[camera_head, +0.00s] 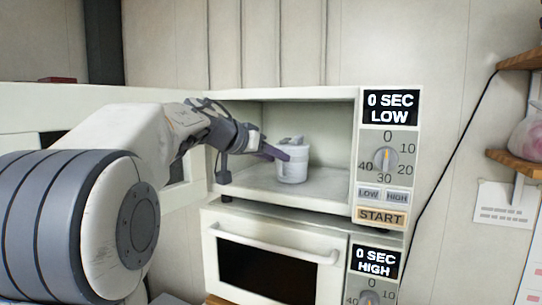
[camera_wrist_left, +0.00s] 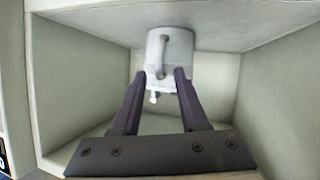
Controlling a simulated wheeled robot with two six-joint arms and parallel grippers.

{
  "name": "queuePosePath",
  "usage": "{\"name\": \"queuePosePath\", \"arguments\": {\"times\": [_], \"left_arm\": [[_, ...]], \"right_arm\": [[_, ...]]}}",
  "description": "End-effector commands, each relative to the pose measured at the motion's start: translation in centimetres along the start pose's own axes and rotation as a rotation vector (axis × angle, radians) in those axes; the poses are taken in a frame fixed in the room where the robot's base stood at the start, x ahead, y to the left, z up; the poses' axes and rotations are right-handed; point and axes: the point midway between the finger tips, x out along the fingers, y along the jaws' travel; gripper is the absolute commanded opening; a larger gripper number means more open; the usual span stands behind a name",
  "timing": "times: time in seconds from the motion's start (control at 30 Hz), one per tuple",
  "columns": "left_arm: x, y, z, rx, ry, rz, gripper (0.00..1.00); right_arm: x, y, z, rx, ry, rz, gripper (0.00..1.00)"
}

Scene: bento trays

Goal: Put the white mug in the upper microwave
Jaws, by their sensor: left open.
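The white mug (camera_head: 292,166) stands upright on the floor of the upper microwave (camera_head: 300,201), inside its open cavity. It also shows in the left wrist view (camera_wrist_left: 178,45), where the scene looks upside down and the mug's handle faces my gripper. My left gripper (camera_head: 279,153) reaches into the cavity from the left. Its two dark fingers are open and apart, with their tips (camera_wrist_left: 163,73) close to the mug's upper part. I cannot tell whether they touch it. My right gripper is not in view.
The upper microwave's control panel (camera_head: 386,155) reads 0 SEC LOW. Its door (camera_head: 190,140) is swung open to the left, partly behind my arm. A lower microwave (camera_head: 275,235) with its door shut stands underneath. Wooden shelves (camera_head: 518,162) are on the right wall.

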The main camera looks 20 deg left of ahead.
Motion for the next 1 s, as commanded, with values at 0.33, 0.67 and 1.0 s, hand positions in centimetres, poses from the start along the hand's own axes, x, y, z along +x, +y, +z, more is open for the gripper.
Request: {"name": "queuePosePath", "arguments": {"times": [0.33, 0.67, 1.0], "left_arm": [[-5.0, -0.2, -0.1, 0.002, 0.005, -0.006, 0.44], [-11.0, -0.1, -0.1, 0.000, 0.003, -0.004, 0.44], [-12.1, 0.0, -0.2, 0.000, 0.000, 0.001, 0.44]], "right_arm": [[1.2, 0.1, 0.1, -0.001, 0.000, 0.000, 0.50], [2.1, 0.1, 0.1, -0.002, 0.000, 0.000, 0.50], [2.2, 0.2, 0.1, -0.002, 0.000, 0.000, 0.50]]}}
